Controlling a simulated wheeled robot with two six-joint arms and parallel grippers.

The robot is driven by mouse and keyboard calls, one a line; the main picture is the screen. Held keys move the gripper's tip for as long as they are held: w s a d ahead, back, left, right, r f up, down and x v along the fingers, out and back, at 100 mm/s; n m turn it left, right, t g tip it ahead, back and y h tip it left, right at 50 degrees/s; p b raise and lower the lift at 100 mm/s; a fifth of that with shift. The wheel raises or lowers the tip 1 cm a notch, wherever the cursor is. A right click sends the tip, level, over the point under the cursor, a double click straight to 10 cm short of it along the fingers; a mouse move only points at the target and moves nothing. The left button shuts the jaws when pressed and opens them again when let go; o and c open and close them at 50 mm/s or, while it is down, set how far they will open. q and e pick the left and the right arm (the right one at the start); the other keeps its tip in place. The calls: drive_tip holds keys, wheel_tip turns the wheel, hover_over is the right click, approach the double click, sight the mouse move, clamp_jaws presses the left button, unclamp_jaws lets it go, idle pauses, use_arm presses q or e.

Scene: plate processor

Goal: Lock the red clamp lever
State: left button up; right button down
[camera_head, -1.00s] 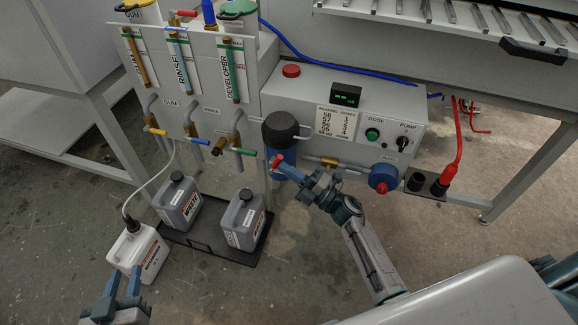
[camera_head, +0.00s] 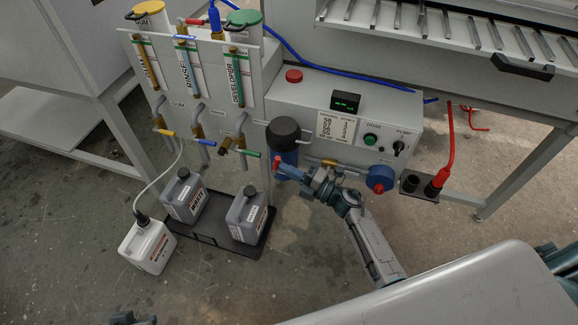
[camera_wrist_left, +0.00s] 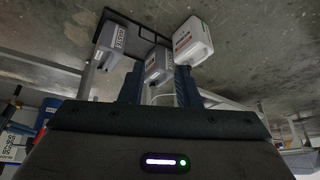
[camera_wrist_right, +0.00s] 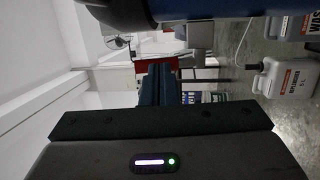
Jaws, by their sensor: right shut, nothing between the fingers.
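The small red clamp lever (camera_head: 277,163) is on the front of the blue filter housing (camera_head: 287,157) with a black cap. My right gripper (camera_head: 286,170) is shut and empty, its fingertips right beside the lever; I cannot tell whether they touch it. In the right wrist view, the closed fingers (camera_wrist_right: 158,84) point at a red patch (camera_wrist_right: 155,65) that may be the lever. My left gripper barely shows at the bottom of the head view (camera_head: 132,320). In the left wrist view, its fingers (camera_wrist_left: 158,85) are apart and empty.
Grey canisters (camera_head: 247,215) stand on a black tray (camera_head: 205,240), with a white canister (camera_head: 147,246) to their left. Floor at the front left is clear.

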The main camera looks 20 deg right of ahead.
use_arm(q)
drive_tip(key=shift+s+a+f+g+y+p, duration=0.1)
drive_tip(key=shift+a+f+g+y+p, duration=0.3)
drive_tip(key=shift+a+f+g+p, duration=0.85)
use_arm(e)
drive_tip(key=shift+w+a+r, duration=0.25)
drive_tip(key=shift+a+r, duration=0.1)
drive_tip(key=shift+r, duration=0.05)
use_arm(q)
drive_tip(key=shift+d+t, duration=0.25)
drive_tip(key=shift+r, duration=0.1)
